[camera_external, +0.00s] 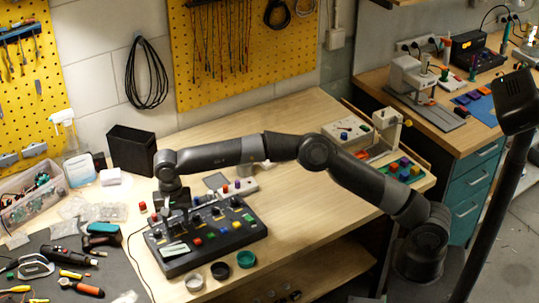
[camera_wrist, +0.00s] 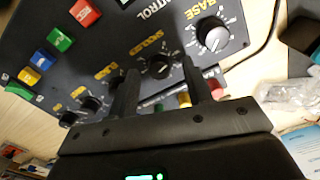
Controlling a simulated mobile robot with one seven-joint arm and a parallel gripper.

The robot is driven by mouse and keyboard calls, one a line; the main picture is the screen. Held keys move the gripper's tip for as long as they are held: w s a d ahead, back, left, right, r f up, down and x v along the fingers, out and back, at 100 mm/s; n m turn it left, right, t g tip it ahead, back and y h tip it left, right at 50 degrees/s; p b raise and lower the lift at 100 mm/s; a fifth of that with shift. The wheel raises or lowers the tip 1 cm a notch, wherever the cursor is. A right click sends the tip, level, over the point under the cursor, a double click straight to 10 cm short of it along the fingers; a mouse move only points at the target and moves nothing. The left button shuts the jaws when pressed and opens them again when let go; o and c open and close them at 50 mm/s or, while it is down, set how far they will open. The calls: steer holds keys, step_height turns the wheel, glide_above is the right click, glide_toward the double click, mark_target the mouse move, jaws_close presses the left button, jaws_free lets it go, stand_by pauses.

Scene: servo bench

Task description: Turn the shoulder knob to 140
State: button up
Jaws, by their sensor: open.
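The black control panel (camera_external: 222,247) lies on the wooden bench under my gripper (camera_external: 178,213). In the wrist view the panel (camera_wrist: 120,40) shows several labelled dials. The shoulder knob (camera_wrist: 160,67) is a small dark knob with a tick scale, and its pointer reading is too small to tell. My gripper (camera_wrist: 160,72) is open, its two fingers on either side of the shoulder knob in this view. I cannot tell whether they touch it. The larger base knob (camera_wrist: 213,36) is to its right. In the external view my gripper hides the shoulder knob.
Smaller knobs (camera_wrist: 91,103) and coloured buttons (camera_wrist: 60,39) are left of the shoulder knob in the wrist view. A black bin (camera_external: 132,150) stands behind the panel. Small cups (camera_external: 245,259) stand at its front edge. Tools (camera_external: 76,257) lie left.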

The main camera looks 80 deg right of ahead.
steer(key=shift+f, duration=0.3)
steer(key=shift+c, duration=0.5)
steer(key=c, duration=0.9)
